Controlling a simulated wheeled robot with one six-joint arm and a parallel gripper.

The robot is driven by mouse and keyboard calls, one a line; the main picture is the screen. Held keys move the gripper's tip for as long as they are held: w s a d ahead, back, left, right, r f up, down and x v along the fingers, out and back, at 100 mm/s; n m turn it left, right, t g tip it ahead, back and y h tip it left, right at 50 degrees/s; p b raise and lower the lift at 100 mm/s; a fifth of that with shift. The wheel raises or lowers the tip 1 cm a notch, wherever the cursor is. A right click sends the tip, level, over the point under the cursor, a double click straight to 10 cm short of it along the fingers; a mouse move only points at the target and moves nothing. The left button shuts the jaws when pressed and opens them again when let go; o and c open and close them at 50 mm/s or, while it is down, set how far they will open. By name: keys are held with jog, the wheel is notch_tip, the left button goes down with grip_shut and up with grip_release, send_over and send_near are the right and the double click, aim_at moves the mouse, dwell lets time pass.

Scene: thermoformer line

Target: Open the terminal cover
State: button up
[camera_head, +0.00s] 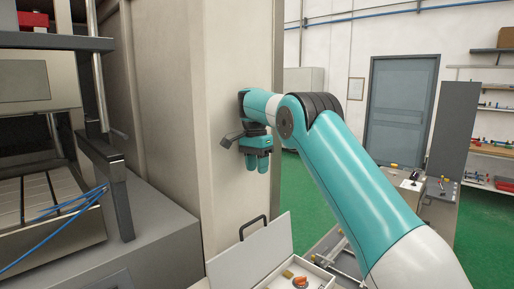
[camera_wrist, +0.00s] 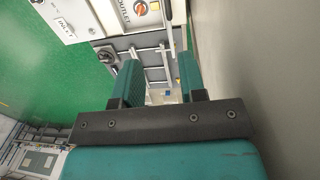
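A pale flat panel with a black handle (camera_head: 253,228) stands tilted at the bottom centre of the head view; it looks like a cover, but I cannot tell for sure that it is the terminal cover. Beside it is a pale box with an orange knob (camera_head: 300,282), cut off by the frame edge. My gripper (camera_head: 257,168) hangs above the panel, pointing down, beside the beige machine column. In the wrist view its teal fingers (camera_wrist: 157,82) are apart with nothing between them. A pale unit labelled OUTLET with an orange knob (camera_wrist: 141,8) lies beyond the fingers.
The beige column (camera_head: 215,110) stands close to my gripper. A machine with blue hoses (camera_head: 60,208) is at left. Green floor (camera_head: 300,205) is open behind.

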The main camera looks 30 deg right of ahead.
jog(key=shift+r+p, duration=0.5)
jog(key=shift+r, duration=0.35)
jog(key=s+a+f+n+t+b, duration=0.1)
jog(key=s+a+f+n+b, duration=0.3)
jog(key=s+a+n+b, duration=0.3)
jog(key=s+a+f+n+t+b, duration=0.1)
jog(key=s+a+f+n+b, duration=0.4)
jog(key=s+a, duration=0.4)
jog(key=s+a+f+n+y+b, duration=0.2)
jog(key=s+a+f+n, duration=0.3)
jog(key=s, duration=0.6)
jog(key=s+a+f+n+g+y+b, duration=0.1)
jog(key=s+a+f+n+b, duration=0.3)
jog(key=s, duration=0.8)
notch_tip(320, 180, down, 2)
jog(key=shift+a+f+n+y+b, duration=0.1)
jog(key=shift+a+n+y+b, duration=0.25)
jog(key=shift+a+n+y, duration=0.65)
jog(key=shift+a+h, duration=0.3)
